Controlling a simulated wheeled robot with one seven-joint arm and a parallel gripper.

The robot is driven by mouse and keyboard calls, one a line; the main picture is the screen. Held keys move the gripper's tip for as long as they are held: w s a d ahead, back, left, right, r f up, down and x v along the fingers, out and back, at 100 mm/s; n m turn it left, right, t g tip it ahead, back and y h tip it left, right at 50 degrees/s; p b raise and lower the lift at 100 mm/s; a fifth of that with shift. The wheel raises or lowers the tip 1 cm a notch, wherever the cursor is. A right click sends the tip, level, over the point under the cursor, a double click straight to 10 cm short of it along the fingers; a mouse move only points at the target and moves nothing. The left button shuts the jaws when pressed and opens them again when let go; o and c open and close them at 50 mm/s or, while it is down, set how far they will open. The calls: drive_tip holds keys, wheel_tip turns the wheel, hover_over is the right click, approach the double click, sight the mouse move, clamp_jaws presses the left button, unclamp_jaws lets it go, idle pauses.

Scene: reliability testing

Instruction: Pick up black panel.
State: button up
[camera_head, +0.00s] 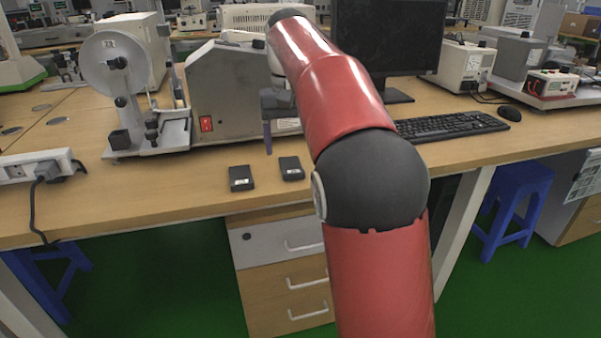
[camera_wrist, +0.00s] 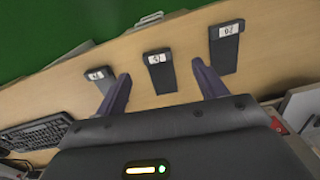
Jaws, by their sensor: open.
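Three small black panels with white labels lie in a row on the wooden table in the wrist view: a left one (camera_wrist: 100,77), a middle one (camera_wrist: 160,73) and a right one (camera_wrist: 226,47). My gripper (camera_wrist: 162,70) is open and empty, its two purple fingers apart. The middle panel shows in the gap between the fingers, and the left panel is beside the left finger. In the head view, two panels show, one on the left (camera_head: 241,178) and one on the right (camera_head: 291,168). One finger shows above and behind them; my arm hides the rest.
A grey machine (camera_head: 222,95) with a red switch and a dial device (camera_head: 125,75) stand behind the panels. A keyboard (camera_head: 450,126), monitor (camera_head: 388,40) and mouse (camera_head: 509,113) are at right. A power strip (camera_head: 38,166) lies at left. The table front is mostly clear.

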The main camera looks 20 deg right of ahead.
sight(294, 172)
drive_tip(key=f, duration=0.2)
drive_tip(key=f+b, duration=0.1)
drive_tip(key=f, duration=0.3)
drive_tip(key=shift+d+f, duration=0.3)
drive_tip(key=shift+f, duration=0.05)
drive_tip(key=c, duration=1.1)
drive_tip(key=shift+o, duration=0.2)
drive_tip(key=shift+r, duration=0.1)
